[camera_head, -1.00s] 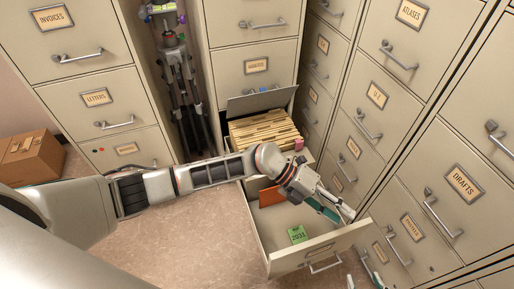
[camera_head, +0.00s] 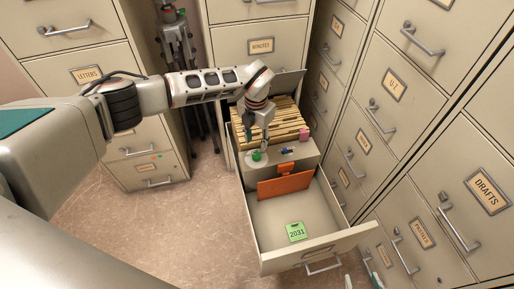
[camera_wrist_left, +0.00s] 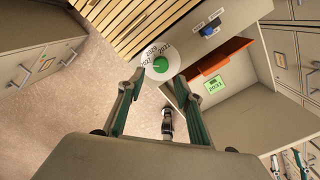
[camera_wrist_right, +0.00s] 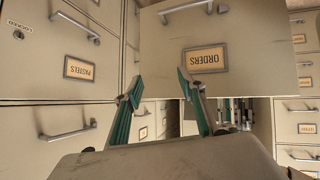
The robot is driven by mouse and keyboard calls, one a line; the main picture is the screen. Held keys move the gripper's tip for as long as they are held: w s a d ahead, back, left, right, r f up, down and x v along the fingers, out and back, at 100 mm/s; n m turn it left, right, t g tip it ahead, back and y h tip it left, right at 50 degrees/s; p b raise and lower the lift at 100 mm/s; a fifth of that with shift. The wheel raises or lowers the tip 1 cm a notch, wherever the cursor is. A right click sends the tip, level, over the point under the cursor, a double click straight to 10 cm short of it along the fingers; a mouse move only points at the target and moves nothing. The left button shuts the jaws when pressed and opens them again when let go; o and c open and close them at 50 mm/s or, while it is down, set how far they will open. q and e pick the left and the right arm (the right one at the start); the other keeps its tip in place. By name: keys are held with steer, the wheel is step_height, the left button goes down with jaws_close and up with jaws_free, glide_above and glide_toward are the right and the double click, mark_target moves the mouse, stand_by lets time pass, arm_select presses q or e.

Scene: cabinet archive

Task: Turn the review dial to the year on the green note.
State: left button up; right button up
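The review dial is a white disc with a green knob (camera_head: 256,156), set on a grey panel behind the orange divider in the open drawer. In the left wrist view the dial (camera_wrist_left: 150,73) shows printed years, including 2029 and 2031; its pointer setting is too small to tell. The green note (camera_head: 296,232) lies on the drawer floor and reads 2031. My left gripper (camera_wrist_left: 160,77) is open, its fingertips on either side of the knob's near side; contact cannot be told. My right gripper (camera_wrist_right: 160,77) is open and empty, facing a drawer labelled ORDERS.
The open drawer's front (camera_head: 320,250) sticks out over the floor. Tan folders (camera_head: 275,120) fill its back. A blue switch (camera_wrist_left: 209,30) and a pink object (camera_head: 303,134) are near the dial. An orange divider (camera_head: 285,186) stands in front. Closed cabinets line both sides.

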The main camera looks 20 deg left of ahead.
mark_target(256, 155)
arm_select(q)
steer(key=f+b, duration=0.1)
steer(key=f, duration=0.2)
steer(key=f+b, duration=0.2)
steer(key=f, duration=0.1)
steer(key=shift+s+f, duration=0.2)
steer(key=shift+f, duration=0.15)
steer(key=shift+w, duration=0.1)
steer(key=shift+w+r, duration=0.15)
steer(key=shift+r, duration=0.05)
steer(key=shift+f, duration=0.25)
steer(key=shift+c, duration=0.4)
steer(key=c, duration=0.7)
arm_select(e)
steer(key=shift+w+a, duration=0.2)
steer(key=shift+a, duration=0.4)
